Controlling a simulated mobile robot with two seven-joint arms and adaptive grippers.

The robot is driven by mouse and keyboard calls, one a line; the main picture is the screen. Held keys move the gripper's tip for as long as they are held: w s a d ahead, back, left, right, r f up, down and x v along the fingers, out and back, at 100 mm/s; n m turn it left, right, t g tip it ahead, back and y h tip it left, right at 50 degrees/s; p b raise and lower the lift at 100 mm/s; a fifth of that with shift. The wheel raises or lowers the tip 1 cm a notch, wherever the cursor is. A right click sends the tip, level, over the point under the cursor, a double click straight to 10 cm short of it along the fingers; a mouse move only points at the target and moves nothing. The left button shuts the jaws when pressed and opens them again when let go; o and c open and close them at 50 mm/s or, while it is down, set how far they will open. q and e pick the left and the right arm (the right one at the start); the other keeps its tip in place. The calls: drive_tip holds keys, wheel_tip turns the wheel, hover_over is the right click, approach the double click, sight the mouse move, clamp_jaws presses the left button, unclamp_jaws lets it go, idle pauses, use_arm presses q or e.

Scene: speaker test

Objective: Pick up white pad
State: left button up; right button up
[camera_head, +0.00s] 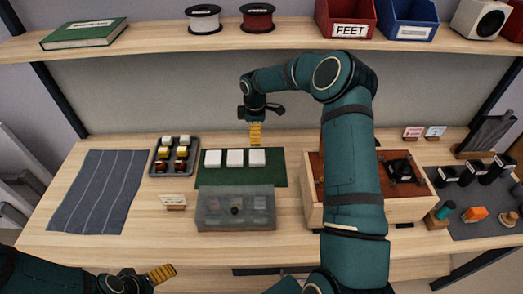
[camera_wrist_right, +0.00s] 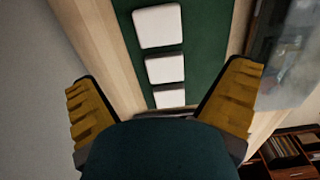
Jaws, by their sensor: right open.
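Three white pads lie in a row on a dark green mat (camera_head: 275,178): a left pad (camera_head: 212,159), a middle pad (camera_head: 235,158) and a right pad (camera_head: 257,158). My right gripper (camera_head: 255,139) is above and just behind the right pad, fingers pointing down. In the right wrist view its yellow fingers (camera_wrist_right: 162,82) are spread wide with nothing between them. That view shows the pads too, a far one (camera_wrist_right: 157,26), a middle one (camera_wrist_right: 165,68) and a near one (camera_wrist_right: 169,98), partly cut off by the gripper body. My left gripper (camera_head: 162,273) is low at the bottom left, away from the pads.
A translucent grey case (camera_head: 207,220) stands in front of the mat. A dark tray (camera_head: 160,157) of small parts is left of it, beside a striped grey cloth (camera_head: 95,190). A wooden box (camera_head: 400,209) stands to the right. A shelf (camera_head: 150,40) runs along the back.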

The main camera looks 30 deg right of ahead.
hover_over(257, 156)
drive_tip(key=f, duration=0.7)
drive_tip(key=shift+w+a+f, duration=0.1)
drive_tip(key=shift+w+f, duration=0.05)
drive_tip(key=shift+w, duration=0.05)
drive_tip(key=shift+s+f, duration=0.15)
drive_tip(key=shift+f, duration=3)
drive_tip(key=c, duration=0.6)
